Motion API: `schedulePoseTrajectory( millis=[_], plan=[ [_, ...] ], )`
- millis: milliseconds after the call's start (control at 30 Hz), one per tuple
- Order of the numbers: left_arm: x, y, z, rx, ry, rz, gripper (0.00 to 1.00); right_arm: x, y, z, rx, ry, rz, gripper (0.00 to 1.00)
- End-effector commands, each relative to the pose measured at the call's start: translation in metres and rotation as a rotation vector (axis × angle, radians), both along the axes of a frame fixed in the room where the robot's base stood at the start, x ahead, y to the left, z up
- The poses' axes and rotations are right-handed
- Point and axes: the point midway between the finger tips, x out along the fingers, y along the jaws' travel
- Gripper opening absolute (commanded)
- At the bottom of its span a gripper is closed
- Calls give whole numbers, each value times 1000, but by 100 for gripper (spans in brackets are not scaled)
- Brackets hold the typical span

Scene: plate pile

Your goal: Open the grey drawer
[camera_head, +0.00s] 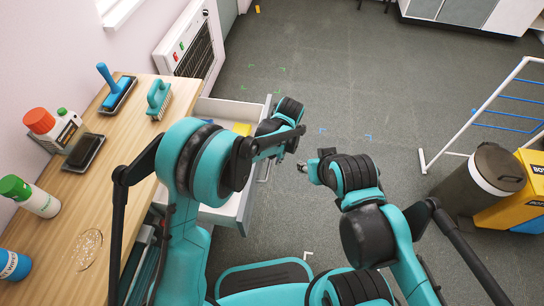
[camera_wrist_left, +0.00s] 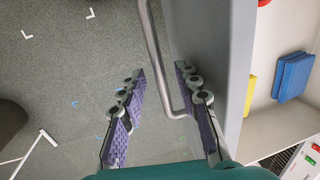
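The grey drawer (camera_head: 236,211) stands pulled out from under the wooden counter, its inside partly in view. Its bar handle (camera_head: 264,172) is on the front. In the left wrist view the drawer's front (camera_wrist_left: 215,50) is close, and the handle (camera_wrist_left: 152,45) runs between the two purple-padded fingers of my left gripper (camera_wrist_left: 160,105). The fingers are apart, with a gap on the handle's left side. In the head view my left wrist hides much of the drawer's far front. My right gripper (camera_head: 304,168) is right of the handle; its fingers are too small to read.
A yellow item (camera_wrist_left: 249,95) and blue sponges (camera_wrist_left: 293,77) lie inside the drawer. The counter (camera_head: 50,225) at left holds bottles, brushes and a dark tray. A bin (camera_head: 478,185), yellow box and white rack stand at right. The floor beyond the drawer is clear.

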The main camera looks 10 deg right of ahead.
Motion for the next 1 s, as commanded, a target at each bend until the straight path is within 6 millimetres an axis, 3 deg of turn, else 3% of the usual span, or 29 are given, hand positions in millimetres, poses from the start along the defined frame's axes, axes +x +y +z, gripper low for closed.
schedulePoseTrajectory(
  millis=[167,600,800,1000],
  plan=[
    [-1,-3,14,0,0,0,32,0,0,0,0,0,0,40],
    [-7,-19,100,0,0,-1,32,0,0,0,0,0,0,40],
    [-8,-22,116,0,0,0,32,0,0,0,0,0,0,40],
    [-8,-22,118,0,0,0,32,0,0,0,0,0,0,40]
  ],
)
